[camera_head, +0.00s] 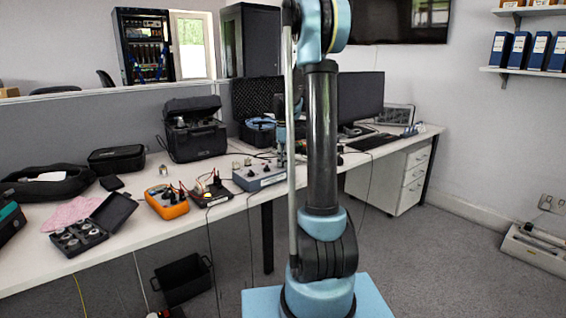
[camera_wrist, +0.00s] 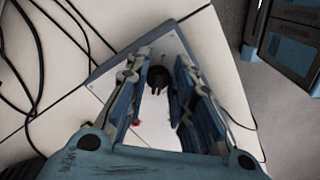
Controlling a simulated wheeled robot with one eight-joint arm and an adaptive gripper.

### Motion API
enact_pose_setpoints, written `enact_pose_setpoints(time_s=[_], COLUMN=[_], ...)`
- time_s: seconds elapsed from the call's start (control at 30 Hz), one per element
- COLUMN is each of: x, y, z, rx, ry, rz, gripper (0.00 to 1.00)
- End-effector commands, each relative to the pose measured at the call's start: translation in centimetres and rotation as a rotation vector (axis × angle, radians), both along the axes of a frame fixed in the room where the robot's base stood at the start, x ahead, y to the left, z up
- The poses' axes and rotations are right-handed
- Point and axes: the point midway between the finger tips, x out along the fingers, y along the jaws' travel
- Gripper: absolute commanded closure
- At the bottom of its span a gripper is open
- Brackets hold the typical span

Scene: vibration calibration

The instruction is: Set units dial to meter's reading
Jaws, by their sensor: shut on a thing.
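In the wrist view, a black dial knob (camera_wrist: 158,74) stands on the pale top panel (camera_wrist: 170,48) of a blue-grey box. My gripper (camera_wrist: 160,80) comes from above, with its two fingers on either side of the knob, and is shut on it. I cannot read the dial's markings. In the head view, the blue-grey box (camera_head: 262,180) with several dark knobs sits near the table's front edge. My arm partly hides the box's right side. An orange meter (camera_head: 166,203) lies farther left on the table; its reading is too small to make out.
A black device with red leads (camera_head: 211,192) stands between the meter and the box. An open black case of round pieces (camera_head: 108,222) lies at left. Cables (camera_wrist: 40,60) cross the table beside the box. A monitor (camera_head: 361,98) and keyboard (camera_head: 373,142) stand at right.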

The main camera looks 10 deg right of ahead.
Motion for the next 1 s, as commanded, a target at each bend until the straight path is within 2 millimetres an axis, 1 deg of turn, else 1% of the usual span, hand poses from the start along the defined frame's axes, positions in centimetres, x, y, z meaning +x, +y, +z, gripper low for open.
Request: enact_pose_setpoints(time_s=[0.27, 0.3, 0.33, 0.37, 0.67, 0.77, 0.87, 1.0], x=[0.0, 0.0, 0.0, 0.0, 0.0, 0.0, 0.0, 0.0], y=[0.1, 0.1, 0.1, 0.1, 0.0, 0.0, 0.0, 0.0], z=[0.0, 0.0, 0.0, 0.0, 0.0, 0.3, 1.3, 3.5], rx=[0.001, 0.001, 0.001, 0.001, 0.0, 0.0, 0.0, 0.0], ry=[0.001, 0.001, 0.001, 0.001, 0.0, 0.0, 0.0, 0.001], rz=[0.001, 0.0, 0.0, 0.0, -0.001, -0.001, -0.001, -0.001], gripper=[1.0, 0.73, 0.66, 0.65, 0.65, 0.65, 0.65, 0.65])
